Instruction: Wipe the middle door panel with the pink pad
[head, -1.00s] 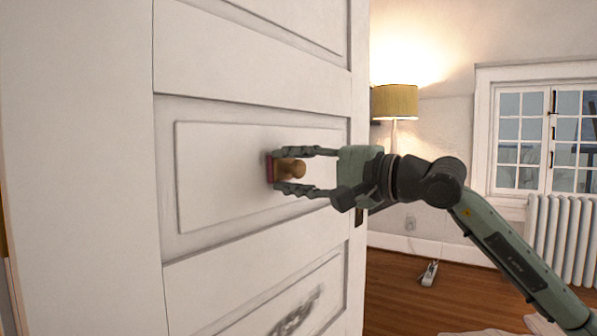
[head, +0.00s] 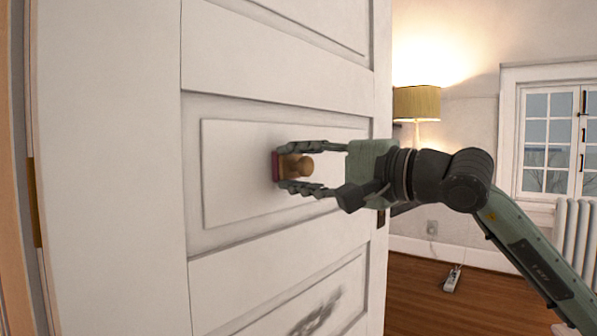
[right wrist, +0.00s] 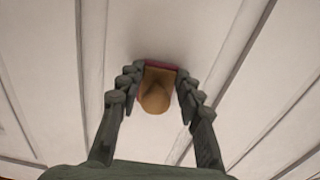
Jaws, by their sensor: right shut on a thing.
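The white door's middle panel (head: 240,185) is a raised rectangle in the head view, with no clear mark on its visible part. The pink pad (head: 275,166) has a round wooden handle (head: 304,167). Its pink face is against the middle panel, left of the panel's centre. My right gripper (head: 284,168) is shut on the pad's handle, one finger above and one below in the head view. In the right wrist view the pad (right wrist: 162,64) shows as a thin pink edge behind the handle (right wrist: 155,97), between the fingertips. My left gripper is out of view.
A dark grey smudge (head: 317,314) marks the door's lower panel. Right of the door are a lit lamp (head: 416,103), a window (head: 548,140) and a white radiator (head: 578,235). A small white object (head: 452,279) lies on the wooden floor (head: 415,295).

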